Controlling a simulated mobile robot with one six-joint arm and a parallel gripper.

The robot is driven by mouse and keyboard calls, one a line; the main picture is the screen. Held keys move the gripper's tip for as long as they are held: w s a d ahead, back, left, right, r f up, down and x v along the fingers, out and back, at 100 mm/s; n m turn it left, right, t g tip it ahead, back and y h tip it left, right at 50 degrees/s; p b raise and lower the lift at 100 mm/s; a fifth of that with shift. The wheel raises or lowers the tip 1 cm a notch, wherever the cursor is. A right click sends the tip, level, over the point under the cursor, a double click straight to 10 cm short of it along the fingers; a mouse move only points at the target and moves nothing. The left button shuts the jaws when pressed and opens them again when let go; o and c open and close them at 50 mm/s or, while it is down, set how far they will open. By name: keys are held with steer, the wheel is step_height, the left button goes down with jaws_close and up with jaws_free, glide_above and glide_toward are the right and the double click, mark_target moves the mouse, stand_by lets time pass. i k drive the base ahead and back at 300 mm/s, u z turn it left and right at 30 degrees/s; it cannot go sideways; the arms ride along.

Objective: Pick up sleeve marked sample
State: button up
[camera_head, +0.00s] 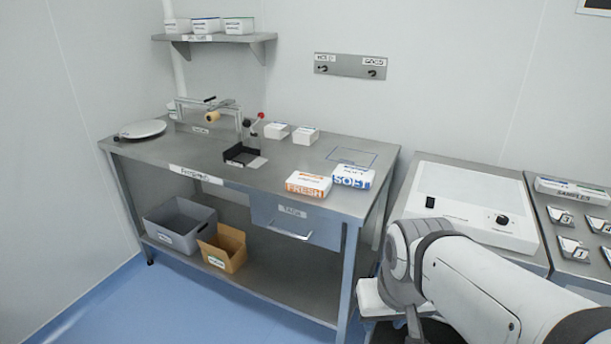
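No sleeve with a readable "sample" mark can be made out. A flat white pack (572,190) lies at the far right with small print on its front that may read "samples", too small to be sure. An orange and white pack marked "FRESH" (308,184) and a blue and white pack (353,177) lie at the right front of the steel bench. Two small white packs, one (277,131) left of the other (305,136), sit at the back with unreadable print. My arm comes in from the lower right; my gripper is not visible.
The steel bench (262,182) has a sealing device (213,113), a round white plate (143,130) and a marked rectangle. Grey (180,224) and tan (224,250) bins sit below. A white lit panel (465,203) and small steel plates (573,248) are right. A shelf (214,38) holds boxes.

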mark_target(276, 130)
steer(key=u, duration=1.85)
steer(key=i, duration=3.65)
steer(key=z, duration=1.4)
